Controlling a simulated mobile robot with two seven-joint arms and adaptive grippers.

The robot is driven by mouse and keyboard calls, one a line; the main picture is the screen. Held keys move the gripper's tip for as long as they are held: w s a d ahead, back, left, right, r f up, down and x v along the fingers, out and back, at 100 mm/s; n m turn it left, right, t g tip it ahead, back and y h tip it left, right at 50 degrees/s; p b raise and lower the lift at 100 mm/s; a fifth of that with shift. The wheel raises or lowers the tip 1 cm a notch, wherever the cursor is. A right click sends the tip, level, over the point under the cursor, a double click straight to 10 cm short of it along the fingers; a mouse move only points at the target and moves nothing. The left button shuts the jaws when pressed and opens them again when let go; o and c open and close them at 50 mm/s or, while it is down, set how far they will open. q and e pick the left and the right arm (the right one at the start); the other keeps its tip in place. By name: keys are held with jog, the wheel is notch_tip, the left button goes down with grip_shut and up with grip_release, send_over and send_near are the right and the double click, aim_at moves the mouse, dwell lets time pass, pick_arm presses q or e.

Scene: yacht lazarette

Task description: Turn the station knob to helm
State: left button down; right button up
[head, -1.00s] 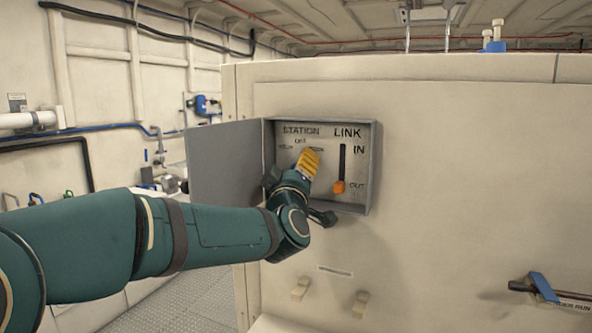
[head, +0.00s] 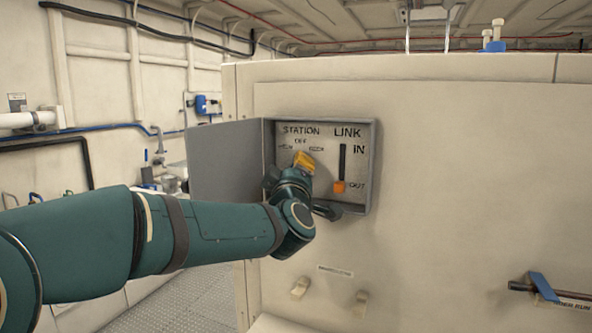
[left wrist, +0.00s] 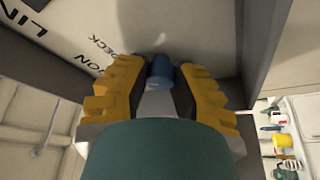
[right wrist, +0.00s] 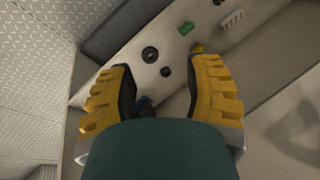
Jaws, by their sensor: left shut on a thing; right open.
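The station knob is a blue knob (left wrist: 160,70) in the left wrist view, between the yellow fingers of my left gripper (left wrist: 164,76). The gripper is shut on it. In the head view my left gripper (head: 303,161) covers the knob, below the STATION label, with OFF above and DECK at right; the word at left is blurred, and which mark the knob points to is hidden. The panel (head: 324,165) sits in a grey recessed box. My right gripper (right wrist: 160,80) is open and empty, away from the panel, in the right wrist view only.
The box's grey door (head: 228,162) stands open at left. The orange LINK lever (head: 339,187) sits low in its slot, near OUT, just right of my left gripper. A blue-handled lever (head: 543,287) is at lower right. The wall between is mostly bare.

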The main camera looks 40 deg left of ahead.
pick_arm(q)
jog(key=n, duration=0.2)
jog(key=n+g, duration=0.1)
jog(key=n, duration=0.1)
jog(key=shift+r+g+p, duration=0.15)
jog(key=shift+g+p, duration=0.15)
jog(key=shift+p, duration=0.05)
jog(key=n+p, duration=0.1)
jog(key=n, duration=0.1)
jog(key=n+g+p, duration=0.1)
jog(key=n, duration=0.1)
jog(key=shift+r+n+g+h, duration=0.1)
jog(key=shift+n+g+h, duration=0.2)
jog(key=shift+h, duration=0.1)
jog(key=n+h+p, duration=0.1)
jog(key=n+p, duration=0.2)
jog(key=n, duration=0.1)
jog(key=shift+g+h, duration=0.4)
jog(key=shift+n+h+p, duration=0.6)
jog(key=shift+n+p, duration=0.05)
jog(key=shift+n, duration=0.45)
jog(key=shift+f, duration=0.2)
jog(key=c, duration=0.8)
grip_release()
jog(key=shift+a, duration=0.1)
jog(key=shift+o, duration=0.2)
jog(key=shift+s, duration=0.1)
